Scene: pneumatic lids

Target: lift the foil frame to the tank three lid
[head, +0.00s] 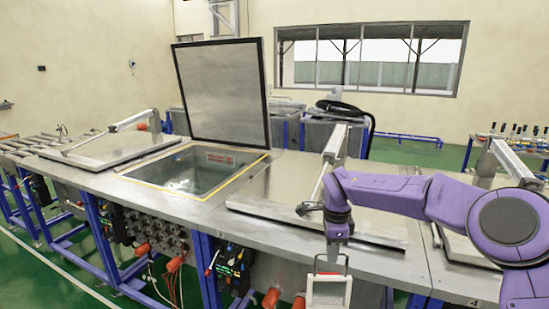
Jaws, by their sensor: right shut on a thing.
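The foil frame (328,277) is a pale frame with a handle on top. It hangs from my right gripper (333,254), in front of the bench edge, and its lower part is cut off by the picture's bottom. My right gripper points down and is shut on the frame's handle. The tank three lid (275,190) is a flat metal lid, lying closed on the bench just behind and above the frame; my right arm hides part of it. My left gripper is not in view.
A neighbouring lid (222,90) stands open over a tank (190,168) with a yellow rim. Another closed lid (105,150) lies at left. A pneumatic cylinder (335,145) rises behind the tank three lid. Pipes and orange fittings (175,264) sit below the bench front.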

